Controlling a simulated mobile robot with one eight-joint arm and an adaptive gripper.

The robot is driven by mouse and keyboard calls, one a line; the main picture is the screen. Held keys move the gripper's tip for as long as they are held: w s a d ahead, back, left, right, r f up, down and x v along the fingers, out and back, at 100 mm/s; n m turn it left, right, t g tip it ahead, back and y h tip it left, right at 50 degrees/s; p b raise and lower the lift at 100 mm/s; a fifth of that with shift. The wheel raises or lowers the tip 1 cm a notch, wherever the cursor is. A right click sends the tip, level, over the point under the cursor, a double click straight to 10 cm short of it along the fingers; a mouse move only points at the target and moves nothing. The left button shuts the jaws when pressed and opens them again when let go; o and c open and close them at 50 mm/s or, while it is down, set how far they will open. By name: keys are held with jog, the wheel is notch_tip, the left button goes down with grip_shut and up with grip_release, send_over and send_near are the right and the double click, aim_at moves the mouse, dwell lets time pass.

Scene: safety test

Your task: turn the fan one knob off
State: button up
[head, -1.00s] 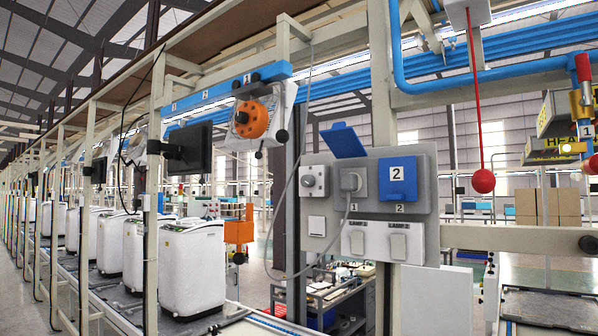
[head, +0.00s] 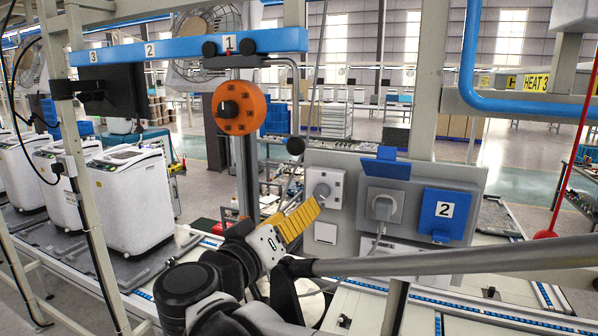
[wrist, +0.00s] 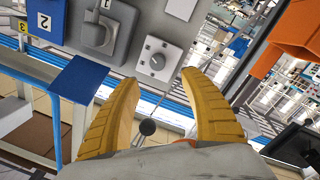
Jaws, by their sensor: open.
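A round knob (head: 322,190) on a square pale plate sits at the left of a grey panel (head: 345,165). In the wrist view the knob (wrist: 157,62) lies just beyond my fingertips, between the lines of the two fingers. My gripper (head: 308,208) has yellow ribbed fingers and is just left of and below the knob plate. In the wrist view my gripper (wrist: 163,82) is open, with nothing between its fingers. I see no contact with the knob. A white caged fan (head: 205,30) is partly hidden behind a blue bar (head: 270,41) numbered 1 to 3.
Right of the knob are a plugged socket (head: 384,207) with a raised blue lid and a closed blue cover marked 2 (head: 443,216). An orange reel (head: 239,108) hangs left of the panel. A grey bar (head: 470,258) crosses in front, below the panel.

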aim_at(319, 195)
jog(key=p+x, duration=0.1)
jog(key=x, duration=0.4)
jog(key=p+x, duration=0.1)
jog(key=x, duration=0.4)
jog(key=shift+w+d, duration=0.25)
jog(key=shift+d, duration=0.15)
grip_shut()
